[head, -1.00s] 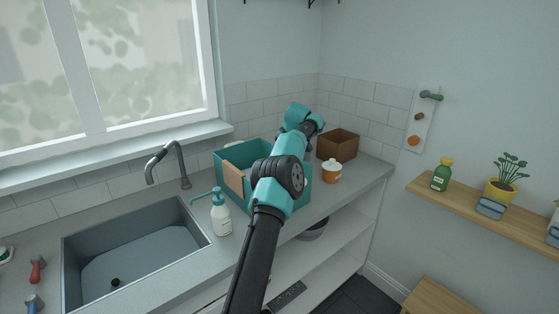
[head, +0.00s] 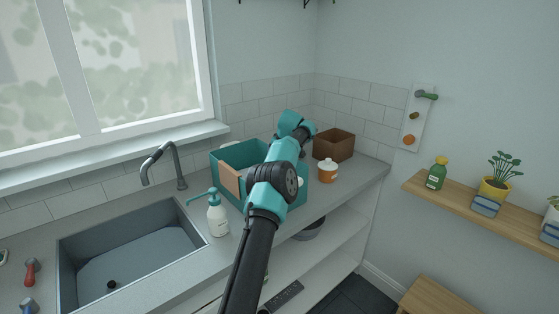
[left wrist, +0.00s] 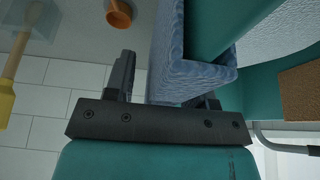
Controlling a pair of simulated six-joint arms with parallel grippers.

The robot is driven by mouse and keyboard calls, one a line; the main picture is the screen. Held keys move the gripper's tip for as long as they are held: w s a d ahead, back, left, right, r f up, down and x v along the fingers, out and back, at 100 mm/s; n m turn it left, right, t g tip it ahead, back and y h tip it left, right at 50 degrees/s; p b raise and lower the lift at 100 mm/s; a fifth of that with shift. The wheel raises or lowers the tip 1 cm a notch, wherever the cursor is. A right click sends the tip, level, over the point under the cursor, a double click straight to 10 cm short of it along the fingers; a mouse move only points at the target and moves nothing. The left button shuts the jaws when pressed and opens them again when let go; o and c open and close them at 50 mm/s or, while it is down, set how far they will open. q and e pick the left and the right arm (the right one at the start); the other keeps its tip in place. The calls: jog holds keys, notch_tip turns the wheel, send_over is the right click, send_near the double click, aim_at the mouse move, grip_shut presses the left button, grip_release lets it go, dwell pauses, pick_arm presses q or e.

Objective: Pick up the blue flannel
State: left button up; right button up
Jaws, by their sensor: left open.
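The blue flannel (left wrist: 190,75) shows in the left wrist view, a textured blue cloth folded over a wall of the teal crate (left wrist: 270,35). My left gripper (left wrist: 165,78) is open at the flannel. One dark finger stands clear on the picture's left side of the cloth; the other is mostly hidden behind it. I cannot tell whether either finger touches it. In the head view my left arm reaches over the teal crate (head: 228,158), and its gripper (head: 304,134) is at the crate's far side. The flannel is hidden there. My right gripper is in neither view.
A brown box (head: 333,147) and an orange-and-white jar (head: 328,172) stand right of the crate. A soap pump bottle (head: 217,218) stands in front, beside the sink (head: 130,255). An orange cup (left wrist: 119,14) and a yellow-handled tool (left wrist: 12,75) show in the wrist view.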

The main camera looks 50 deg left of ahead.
pick_arm(q)
jog(key=shift+f, duration=0.1)
grip_shut()
dwell(0.4)
